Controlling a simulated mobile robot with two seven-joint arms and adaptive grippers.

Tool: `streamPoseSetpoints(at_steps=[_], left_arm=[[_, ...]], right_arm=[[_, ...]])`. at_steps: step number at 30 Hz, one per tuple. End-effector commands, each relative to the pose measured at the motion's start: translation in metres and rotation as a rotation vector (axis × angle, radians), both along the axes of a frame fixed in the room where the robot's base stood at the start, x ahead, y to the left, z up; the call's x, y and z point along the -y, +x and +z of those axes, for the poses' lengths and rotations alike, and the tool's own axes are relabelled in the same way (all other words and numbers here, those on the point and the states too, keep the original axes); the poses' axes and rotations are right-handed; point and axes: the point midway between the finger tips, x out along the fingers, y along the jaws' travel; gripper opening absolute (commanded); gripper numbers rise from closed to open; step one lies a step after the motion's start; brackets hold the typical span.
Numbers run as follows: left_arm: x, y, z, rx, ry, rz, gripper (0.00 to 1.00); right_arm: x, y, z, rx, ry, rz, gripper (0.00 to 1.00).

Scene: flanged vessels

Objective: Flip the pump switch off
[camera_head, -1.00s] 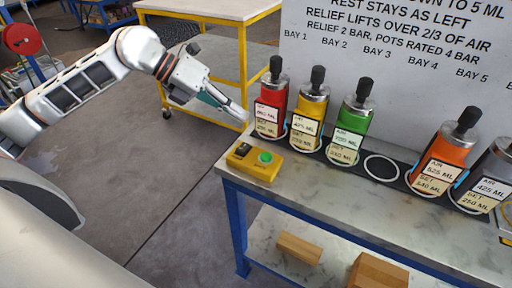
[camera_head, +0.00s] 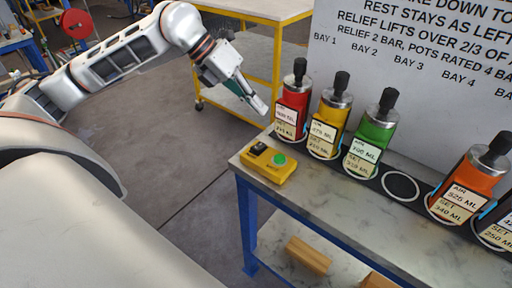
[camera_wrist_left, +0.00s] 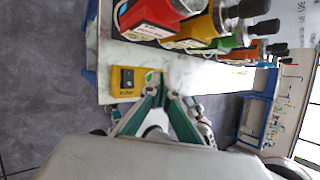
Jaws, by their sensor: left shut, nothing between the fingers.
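The pump switch box (camera_head: 265,170) is yellow, with a black rocker (camera_head: 260,148) and a green round button or lamp (camera_head: 279,160), at the near left corner of the bench top. Which way the rocker is tipped is too small to tell. My left gripper (camera_head: 264,108) is shut and empty, above and beyond the box in the head view, apart from it. In the left wrist view the yellow box (camera_wrist_left: 124,92) lies just left of the shut fingertips (camera_wrist_left: 161,77), which show beside the green part. My right gripper is in neither view.
Red (camera_head: 290,108), yellow (camera_head: 329,122), green (camera_head: 372,133) and orange (camera_head: 468,180) labelled vessels stand along the bench's back, the red one close to my left fingertips. A white sign board (camera_head: 420,90) stands behind. The bench front (camera_head: 350,215) is clear. A yellow-framed table (camera_head: 255,60) stands beyond.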

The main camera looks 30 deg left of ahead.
Motion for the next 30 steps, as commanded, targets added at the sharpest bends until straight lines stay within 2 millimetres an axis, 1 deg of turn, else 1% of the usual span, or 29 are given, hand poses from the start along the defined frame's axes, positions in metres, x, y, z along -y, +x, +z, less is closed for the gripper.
streamPoseSetpoints(at_steps=[5, 15, 18, 21, 24, 30], left_arm=[[0.000, -0.002, -0.016, -0.003, 0.000, -0.001, 0.00], [-0.001, -0.008, -0.060, -0.007, 0.001, 0.000, 0.00], [-0.001, -0.010, -0.072, -0.009, 0.001, 0.000, 0.00], [-0.001, -0.012, -0.079, -0.005, 0.001, 0.001, 0.00], [-0.001, -0.013, -0.084, -0.004, 0.000, -0.001, 0.00], [-0.001, -0.014, -0.087, -0.001, 0.000, -0.001, 0.00]], right_arm=[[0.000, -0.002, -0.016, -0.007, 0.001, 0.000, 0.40], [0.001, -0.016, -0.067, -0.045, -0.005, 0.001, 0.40], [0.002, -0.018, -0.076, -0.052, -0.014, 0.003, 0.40], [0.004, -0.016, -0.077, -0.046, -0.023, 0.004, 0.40], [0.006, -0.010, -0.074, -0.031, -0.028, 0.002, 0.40], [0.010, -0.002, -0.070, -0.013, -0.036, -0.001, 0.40]])
